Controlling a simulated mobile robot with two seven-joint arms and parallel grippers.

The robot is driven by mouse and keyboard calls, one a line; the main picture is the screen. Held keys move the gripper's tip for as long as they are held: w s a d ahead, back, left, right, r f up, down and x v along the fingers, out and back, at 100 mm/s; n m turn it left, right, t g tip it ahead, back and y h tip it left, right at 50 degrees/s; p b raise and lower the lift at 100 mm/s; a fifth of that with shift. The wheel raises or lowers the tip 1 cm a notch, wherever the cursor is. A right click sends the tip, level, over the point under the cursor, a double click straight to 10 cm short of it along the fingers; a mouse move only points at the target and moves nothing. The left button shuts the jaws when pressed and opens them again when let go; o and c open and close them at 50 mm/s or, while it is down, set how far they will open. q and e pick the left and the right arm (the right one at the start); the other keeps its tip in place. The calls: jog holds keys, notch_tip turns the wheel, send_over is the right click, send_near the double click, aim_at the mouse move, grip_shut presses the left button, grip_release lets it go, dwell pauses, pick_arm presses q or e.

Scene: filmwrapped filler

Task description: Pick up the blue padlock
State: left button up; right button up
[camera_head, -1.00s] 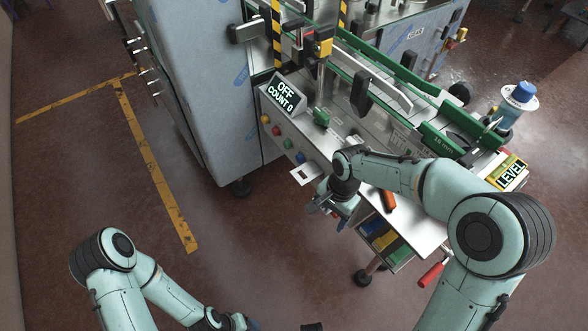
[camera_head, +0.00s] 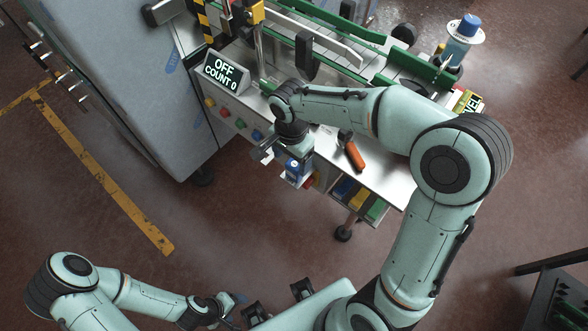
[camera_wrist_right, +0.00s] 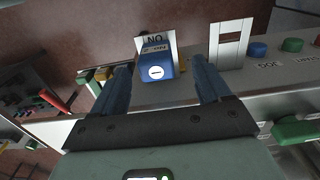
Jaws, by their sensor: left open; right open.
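The blue padlock (camera_wrist_right: 156,68) is in the right wrist view, with a round pale keyhole face toward the camera and a white tag behind it. In the head view it shows at the front edge of the machine bench (camera_head: 293,168). My right gripper (camera_wrist_right: 160,63) is open, with its two blue fingers apart on either side of the padlock in the picture; I cannot tell whether the fingertips reach it. In the head view my right gripper (camera_head: 272,154) is beside the padlock, partly hidden by its own wrist. My left gripper (camera_head: 232,304) is low in the head view, open, away from the bench.
An orange-handled tool (camera_head: 354,155) lies on the bench top. Coloured buttons (camera_head: 240,123) and an OFF/COUNT 0 display (camera_head: 226,72) are left of it. Coloured bins (camera_head: 360,195) sit below. The floor in front is clear.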

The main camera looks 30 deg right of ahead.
aim_at(294, 164)
jog(key=f, duration=0.5)
jog(key=shift+s+d, duration=0.2)
jog(key=shift+d, duration=0.1)
jog(key=c, duration=1.1)
jog(key=shift+c, duration=0.2)
jog(key=shift+r, duration=0.1)
